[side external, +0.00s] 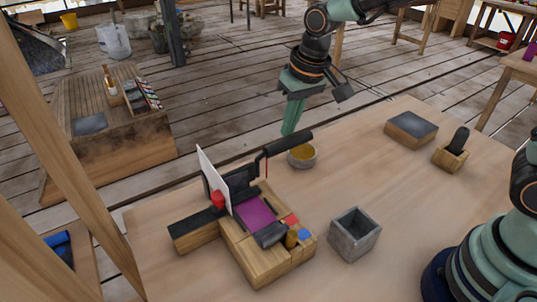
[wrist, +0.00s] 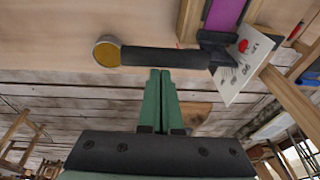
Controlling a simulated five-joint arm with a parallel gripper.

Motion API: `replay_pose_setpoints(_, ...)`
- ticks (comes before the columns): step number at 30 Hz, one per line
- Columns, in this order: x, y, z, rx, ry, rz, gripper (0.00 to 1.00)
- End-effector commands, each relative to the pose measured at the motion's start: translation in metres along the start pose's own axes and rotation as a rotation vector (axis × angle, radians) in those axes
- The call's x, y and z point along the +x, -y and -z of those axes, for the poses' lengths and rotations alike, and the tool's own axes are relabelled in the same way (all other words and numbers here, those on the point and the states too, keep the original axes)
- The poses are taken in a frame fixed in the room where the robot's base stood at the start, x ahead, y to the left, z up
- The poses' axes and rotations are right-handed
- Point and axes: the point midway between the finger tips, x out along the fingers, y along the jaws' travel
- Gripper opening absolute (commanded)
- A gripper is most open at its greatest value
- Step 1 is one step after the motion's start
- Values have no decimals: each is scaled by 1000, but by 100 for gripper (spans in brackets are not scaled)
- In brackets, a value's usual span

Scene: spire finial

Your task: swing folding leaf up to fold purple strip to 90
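The purple strip (side external: 255,213) lies on a wooden folding fixture (side external: 262,262); its visible part looks flat. It also shows at the top of the wrist view (wrist: 225,12). A dark panel that looks like the folding leaf (side external: 241,181) stands behind the strip, partly hidden by a white card. A black handle (side external: 288,143) sticks out from it to the right; it lies across the wrist view (wrist: 165,57). My gripper (side external: 290,132) points down at the handle's far side, apparently clear of it. Its green fingers (wrist: 161,72) are together with nothing between them.
The white card (side external: 208,172) stands beside a red knob (side external: 218,198). A yellow-filled round pot (side external: 302,156) sits close to the handle's end. A grey open box (side external: 354,234), a dark-topped block (side external: 411,129) and a wooden holder (side external: 451,155) stand to the right. Bare table lies between them.

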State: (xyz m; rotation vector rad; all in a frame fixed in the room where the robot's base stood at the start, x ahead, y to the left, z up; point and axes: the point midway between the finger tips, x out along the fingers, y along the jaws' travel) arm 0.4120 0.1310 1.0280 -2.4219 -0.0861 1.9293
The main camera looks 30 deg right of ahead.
Motion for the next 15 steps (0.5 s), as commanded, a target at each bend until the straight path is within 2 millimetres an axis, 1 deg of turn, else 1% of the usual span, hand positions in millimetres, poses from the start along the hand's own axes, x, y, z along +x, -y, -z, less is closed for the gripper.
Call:
replay_pose_setpoints(8,1,0,0,0,6,-2,0)
replay_pose_setpoints(11,-2,0,6,1,4,-2,0)
replay_pose_setpoints(15,-8,1,22,1,0,-3,0)
